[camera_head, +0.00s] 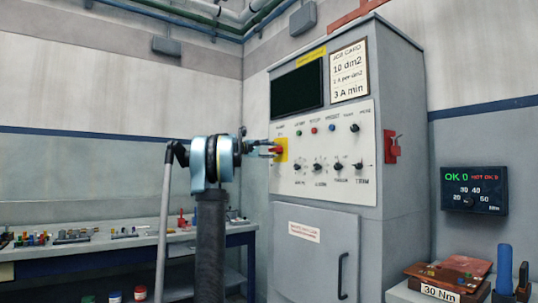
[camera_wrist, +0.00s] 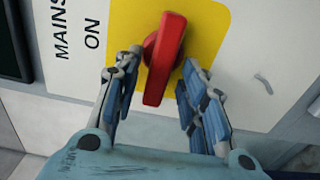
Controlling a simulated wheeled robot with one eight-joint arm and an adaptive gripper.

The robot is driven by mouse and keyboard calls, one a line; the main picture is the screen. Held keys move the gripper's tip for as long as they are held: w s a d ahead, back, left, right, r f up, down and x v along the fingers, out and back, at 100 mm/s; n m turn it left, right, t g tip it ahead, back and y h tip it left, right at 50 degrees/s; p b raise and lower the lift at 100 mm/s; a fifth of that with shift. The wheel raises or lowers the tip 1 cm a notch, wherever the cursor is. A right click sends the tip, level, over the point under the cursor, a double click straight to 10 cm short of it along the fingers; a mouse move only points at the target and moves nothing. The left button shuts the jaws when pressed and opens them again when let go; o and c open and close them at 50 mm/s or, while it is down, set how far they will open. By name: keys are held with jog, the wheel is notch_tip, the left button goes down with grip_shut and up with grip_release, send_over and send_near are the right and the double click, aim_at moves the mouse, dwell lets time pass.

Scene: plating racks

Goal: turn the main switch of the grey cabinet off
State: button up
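The grey cabinet (camera_head: 405,80) stands right of centre in the head view, with a white control panel on its front. The main switch is a red handle (camera_head: 278,150) on a yellow plate at the panel's left edge. In the wrist view the red handle (camera_wrist: 164,60) points down the picture, leaning slightly, beside the words "MAINS" and "ON". My gripper (camera_head: 268,149) is at the switch. In the wrist view its fingers (camera_wrist: 162,76) are spread on either side of the handle, with a visible gap at the right finger. Contact at the left finger is unclear.
Several small knobs and lamps sit on the panel (camera_head: 330,187) right of the switch. A red lever (camera_head: 392,147) is on the cabinet's side. A workbench (camera_head: 120,246) with small parts stands at left. A display (camera_head: 474,190) and a brown block (camera_head: 450,272) are at right.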

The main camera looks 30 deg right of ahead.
jog(key=a, duration=1.2)
jog(key=shift+s, duration=0.4)
jog(key=s+a+f+y, duration=0.6)
jog(key=s+a+f, duration=0.7)
jog(key=f, duration=0.7)
jog(key=s+a+f+y, duration=0.6)
jog(key=s+a+f, duration=0.7)
jog(key=f, duration=0.8)
jog(key=s+a+f+m+y, duration=0.1)
jog(key=s+a+f+y, duration=0.5)
jog(key=s+a+f, duration=0.7)
jog(key=s+f, duration=0.3)
jog(key=f, duration=0.4)
jog(key=shift+s+a+f+t, duration=0.25)
jog(key=shift+s+a+t, duration=0.05)
jog(key=shift+s+a, duration=0.1)
jog(key=shift+c, duration=0.6)
jog(key=shift+d, duration=0.15)
